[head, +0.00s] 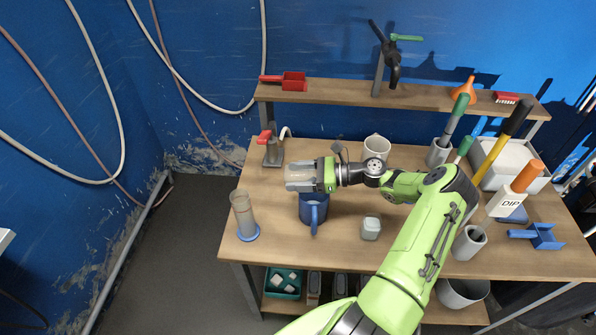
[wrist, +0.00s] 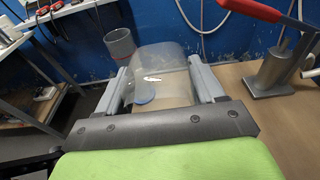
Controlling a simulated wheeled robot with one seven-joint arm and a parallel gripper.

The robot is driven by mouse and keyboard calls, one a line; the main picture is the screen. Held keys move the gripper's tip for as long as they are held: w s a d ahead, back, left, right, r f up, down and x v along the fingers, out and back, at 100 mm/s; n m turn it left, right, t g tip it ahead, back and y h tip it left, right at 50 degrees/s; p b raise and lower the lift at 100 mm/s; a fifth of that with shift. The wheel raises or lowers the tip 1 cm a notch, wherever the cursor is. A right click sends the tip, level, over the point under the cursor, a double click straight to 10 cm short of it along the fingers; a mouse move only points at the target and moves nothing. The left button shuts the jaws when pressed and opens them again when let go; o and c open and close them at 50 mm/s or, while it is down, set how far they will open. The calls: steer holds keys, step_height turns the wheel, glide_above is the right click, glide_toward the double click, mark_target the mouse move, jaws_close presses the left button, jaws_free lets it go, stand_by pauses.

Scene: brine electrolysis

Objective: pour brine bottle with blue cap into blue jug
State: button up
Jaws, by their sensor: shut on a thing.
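My gripper (head: 303,177) is shut on a clear, see-through bottle, which also shows between the fingers in the wrist view (wrist: 165,65). In the head view the held bottle (head: 300,172) looks pale and lies across the jaws. I cannot make out a blue cap on it. The blue jug (head: 313,208) stands on the table just below the held bottle in the picture, its handle toward the front. The bottle partly overlaps the jug's back rim, and its height above the jug is hard to judge. I cannot see inside the jug.
A grey cylinder with a blue base (head: 243,215) stands at the table's left edge. A red-handled metal device (head: 272,150) is behind the gripper. A small white-capped jar (head: 371,227) and a white jug (head: 377,146) stand to the right. Tool holders crowd the right side.

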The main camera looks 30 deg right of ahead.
steer(key=g+h, duration=0.1)
steer(key=f+g+h, duration=0.1)
steer(key=h, duration=0.1)
steer(key=shift+f+g+h+b, duration=0.25)
steer(key=shift+g+h+b, duration=0.05)
steer(key=shift+g+b, duration=0.1)
steer(key=shift+g+h+b, duration=0.7)
steer(key=shift+g+h, duration=0.1)
steer(key=shift+h, duration=0.4)
steer(key=r+p, duration=0.1)
steer(key=p, duration=0.1)
steer(key=shift+s+d+g+h+p, duration=0.1)
steer(key=shift+s+g+h+p, duration=0.05)
steer(key=shift+g+h+p, duration=0.15)
steer(key=shift+d+r+g+h+p, duration=0.1)
steer(key=shift+r+g+h+p, duration=0.25)
steer(key=shift+p, duration=0.3)
steer(key=h, duration=0.1)
steer(key=g+p, duration=0.1)
steer(key=h+p, duration=0.1)
steer(key=shift+s+d+r+g+h, duration=0.1)
steer(key=shift+s+d+g+h, duration=0.15)
steer(key=shift+d+g+h, duration=0.1)
steer(key=shift+s+d+g+h+p, duration=0.3)
steer(key=shift+g+h, duration=0.4)
steer(key=shift+h, duration=0.2)
steer(key=shift+s+d+g+h, duration=0.2)
steer(key=shift+d+g+h, duration=0.2)
steer(key=shift+h, duration=0.1)
steer(key=shift+f, duration=0.2)
